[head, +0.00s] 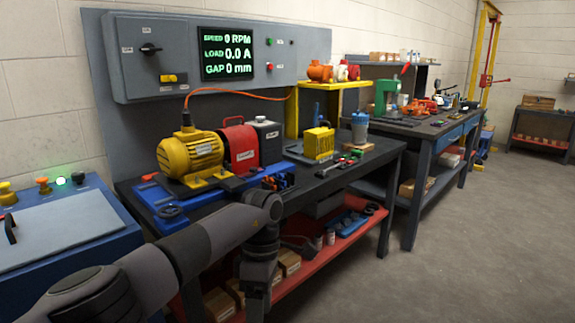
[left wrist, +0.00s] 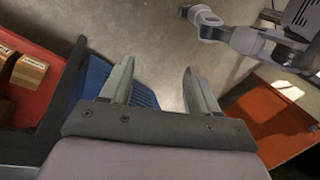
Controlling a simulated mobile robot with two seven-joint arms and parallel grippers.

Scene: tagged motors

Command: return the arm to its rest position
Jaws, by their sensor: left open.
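My left arm comes in from the lower left of the head view, and its far end hangs down in front of the workbench (head: 366,158). In the left wrist view my left gripper (left wrist: 157,78) is open. Bare floor shows between its two fingers, and it holds nothing. In the head view I cannot make out its fingers. My right gripper does not show clearly in either view; grey arm links appear at the top right of the left wrist view.
A yellow motor (head: 190,155) and a red unit (head: 240,146) stand on the bench behind the arm. A red lower shelf (head: 330,250) with cardboard boxes lies close by. A blue cabinet (head: 70,235) is at the left. The floor (head: 450,250) at right is clear.

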